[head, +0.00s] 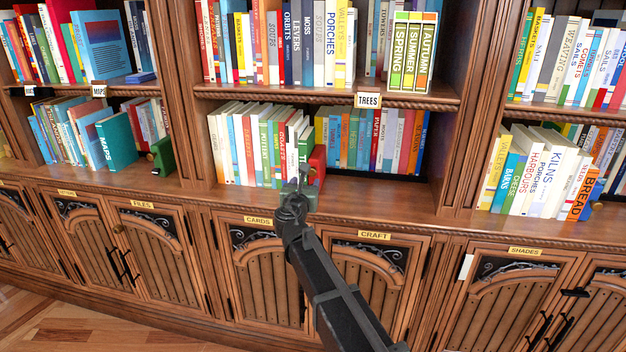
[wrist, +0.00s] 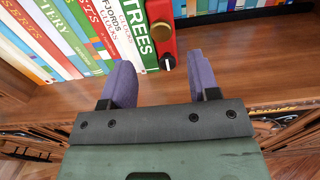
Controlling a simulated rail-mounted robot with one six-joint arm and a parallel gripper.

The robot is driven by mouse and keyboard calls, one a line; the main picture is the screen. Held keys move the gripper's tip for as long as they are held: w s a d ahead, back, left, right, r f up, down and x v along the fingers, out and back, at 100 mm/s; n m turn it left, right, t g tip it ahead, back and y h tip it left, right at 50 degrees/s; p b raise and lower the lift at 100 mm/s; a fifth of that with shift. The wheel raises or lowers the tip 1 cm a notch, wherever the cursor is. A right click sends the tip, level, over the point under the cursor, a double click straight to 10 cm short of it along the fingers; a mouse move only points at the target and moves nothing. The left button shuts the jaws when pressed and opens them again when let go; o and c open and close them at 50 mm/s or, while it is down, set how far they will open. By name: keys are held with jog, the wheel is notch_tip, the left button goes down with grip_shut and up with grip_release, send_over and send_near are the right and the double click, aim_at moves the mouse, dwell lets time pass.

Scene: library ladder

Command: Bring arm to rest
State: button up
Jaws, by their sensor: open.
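My gripper (head: 300,185) reaches up over the counter ledge in the head view, in front of the lower middle shelf. In the wrist view my gripper (wrist: 158,85) shows two purple fingers spread apart with nothing between them. Just beyond the fingers stands a white and green book titled TREES (wrist: 137,32), at the right end of a row of books. A red bookend (wrist: 161,28) with a round brass-coloured knob and a small dark knob stands against it. The red bookend also shows in the head view (head: 318,163), partly hidden behind my gripper.
The wooden shelf (wrist: 240,92) right of the bookend is bare in front. More books stand farther back (head: 370,140). Cabinet doors lie below the ledge, including one labelled CRAFT (head: 374,235).

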jog(key=s+d+f+m+g+h, duration=0.2)
jog(key=s+d+f+m+g, duration=0.3)
jog(key=m, duration=0.5)
jog(key=s+d+f+m+g+h, duration=0.2)
jog(key=s+d+f+m+g, duration=0.3)
jog(key=d+m, duration=0.45)
jog(key=s+d+f+m+g+y, duration=0.25)
jog(key=s+m, duration=0.25)
jog(key=s, duration=0.3)
jog(key=s+d+f+m+g+y, duration=0.25)
jog(key=s+d+m, duration=0.2)
jog(key=s, duration=0.35)
jog(key=s+d+f+m+g+y, duration=0.1)
jog(key=s+d+f+m+g, duration=0.15)
jog(key=s+m, duration=0.4)
notch_tip(320, 180, up, 14)
jog(key=d+p, duration=0.2)
jog(key=p, duration=1.2)
jog(key=shift+s+n, duration=0.35)
jog(key=shift+n, duration=0.1)
